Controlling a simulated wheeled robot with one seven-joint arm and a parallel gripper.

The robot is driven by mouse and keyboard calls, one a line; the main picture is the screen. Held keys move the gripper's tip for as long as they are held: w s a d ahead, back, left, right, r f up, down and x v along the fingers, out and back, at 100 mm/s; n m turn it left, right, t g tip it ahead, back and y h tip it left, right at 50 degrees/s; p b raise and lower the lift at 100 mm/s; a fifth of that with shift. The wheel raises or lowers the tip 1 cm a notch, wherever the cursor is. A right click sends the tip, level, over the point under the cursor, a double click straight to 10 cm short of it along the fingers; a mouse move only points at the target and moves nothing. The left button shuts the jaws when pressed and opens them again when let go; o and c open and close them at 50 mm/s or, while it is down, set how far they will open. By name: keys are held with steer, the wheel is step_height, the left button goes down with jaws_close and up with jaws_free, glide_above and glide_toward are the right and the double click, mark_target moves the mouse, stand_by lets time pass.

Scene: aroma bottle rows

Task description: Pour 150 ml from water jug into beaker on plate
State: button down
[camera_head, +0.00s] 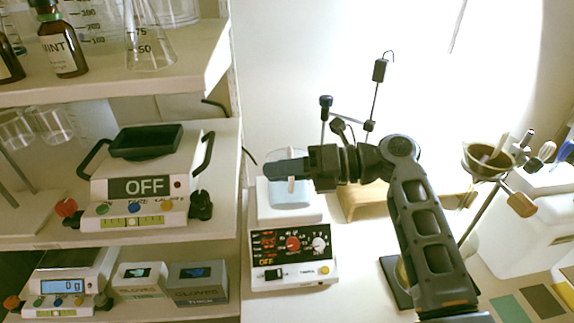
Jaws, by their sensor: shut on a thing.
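A clear vessel with pale blue liquid, seemingly the water jug (289,195), shows at the white plate (310,213) of the hotplate stirrer (290,262). It looks upright. My gripper (284,169) comes in from the right and is shut at the vessel's upper part, by a white upright strip that looks like its handle. The fingers and the arm's end hide part of the vessel. I cannot tell whether its base touches the plate or is in front of it. I cannot make out a separate beaker on the plate.
A shelf on the left holds a scale reading OFF (143,187), a second scale (65,285), glove boxes (197,282), a MINT bottle (62,45) and a flask (150,45). A stand with a funnel (486,160) and a white container (520,235) are on the right.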

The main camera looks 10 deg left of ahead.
steer(key=shift+w+r+m, duration=0.2)
steer(key=shift+r+m, duration=0.1)
steer(key=shift+r, duration=0.1)
stand_by(2.5)
stand_by(0.7)
steer(key=shift+s+d+f+n, duration=0.1)
steer(key=shift+s+f+n, duration=0.35)
steer(key=shift+f+n, duration=0.3)
steer(key=shift+s+d+f+n, duration=0.1)
steer(key=shift+s+f+n, duration=0.4)
steer(key=shift+f, duration=0.3)
steer(key=shift+f, duration=0.1)
steer(key=s+f+n+t+y+b, duration=0.1)
steer(key=s+f+n+b, duration=0.2)
steer(key=f, duration=0.4)
steer(key=shift+s+d+n+b, duration=0.3)
steer(key=shift+s+d+n, duration=0.15)
steer(key=shift+s+n, duration=0.45)
steer(key=shift+w, duration=0.1)
